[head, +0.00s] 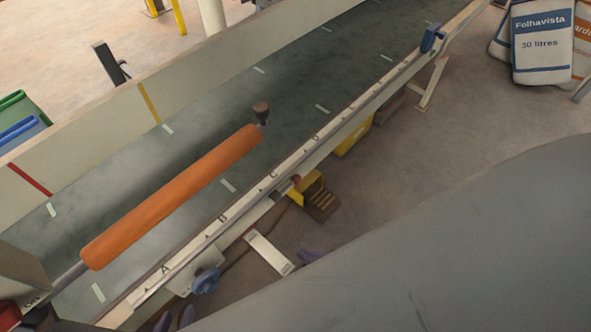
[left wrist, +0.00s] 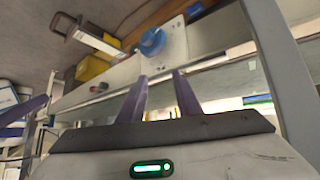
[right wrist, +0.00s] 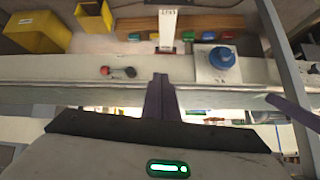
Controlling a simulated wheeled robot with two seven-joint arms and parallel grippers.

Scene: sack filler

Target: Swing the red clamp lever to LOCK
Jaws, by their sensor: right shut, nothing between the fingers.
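I cannot identify a red clamp lever or a LOCK mark with certainty. A small red knob (head: 295,180) sits on the near side of the conveyor rail.
A blue knob (head: 205,280) on a pale plate and a white labelled bar (head: 268,252) are at the near side. Yellow bins (right wrist: 38,33) stand below. White sacks (head: 542,40) stand upper right. My grey arm covers the lower right.

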